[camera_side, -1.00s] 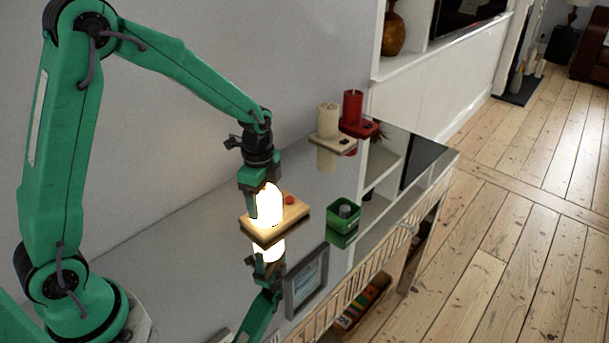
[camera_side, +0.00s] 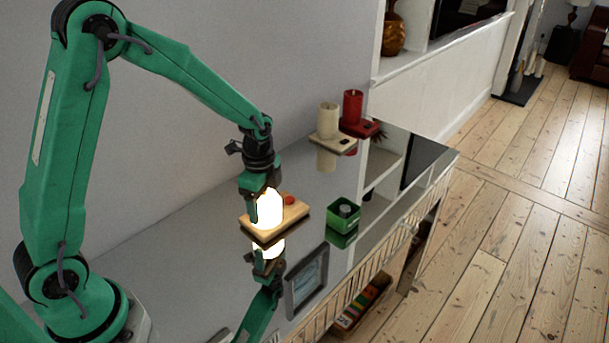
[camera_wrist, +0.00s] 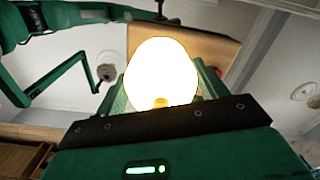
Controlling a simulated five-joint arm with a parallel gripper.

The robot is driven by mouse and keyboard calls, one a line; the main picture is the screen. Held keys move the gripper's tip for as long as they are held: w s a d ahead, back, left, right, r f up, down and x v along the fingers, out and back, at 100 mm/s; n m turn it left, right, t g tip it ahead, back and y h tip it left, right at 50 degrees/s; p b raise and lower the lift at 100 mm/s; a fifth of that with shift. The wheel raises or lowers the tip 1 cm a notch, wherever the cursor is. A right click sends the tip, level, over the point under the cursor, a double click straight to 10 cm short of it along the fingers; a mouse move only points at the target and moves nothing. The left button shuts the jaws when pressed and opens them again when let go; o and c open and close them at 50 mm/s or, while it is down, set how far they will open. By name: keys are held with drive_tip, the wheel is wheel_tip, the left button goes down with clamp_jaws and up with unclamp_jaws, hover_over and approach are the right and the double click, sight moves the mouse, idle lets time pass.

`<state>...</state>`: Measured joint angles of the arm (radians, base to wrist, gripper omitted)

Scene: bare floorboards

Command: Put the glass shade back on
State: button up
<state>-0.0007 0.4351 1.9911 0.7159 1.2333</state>
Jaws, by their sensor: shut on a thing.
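The glass shade (camera_side: 269,209) glows bright white and stands upright over the wooden lamp base (camera_side: 292,214), which has a red button (camera_side: 289,200). My gripper (camera_side: 262,210) points down and is shut on the shade. In the wrist view the shade (camera_wrist: 162,70) is a white glare between my fingers, with the wooden base (camera_wrist: 205,48) beyond it. The shade's lower edge meets the base in the side view, but the glare hides whether it is fully seated.
A cream cylinder (camera_side: 327,121) and a red cylinder (camera_side: 352,107) stand on square bases behind to the right. A green square holder (camera_side: 344,214) sits right of the lamp. The glossy cabinet top (camera_side: 180,250) mirrors them and is clear to the left.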

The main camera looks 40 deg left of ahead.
drive_tip(key=o, duration=1.2)
drive_tip(key=shift+c, duration=0.2)
drive_tip(key=shift+r, duration=0.1)
drive_tip(key=shift+r, duration=3.4)
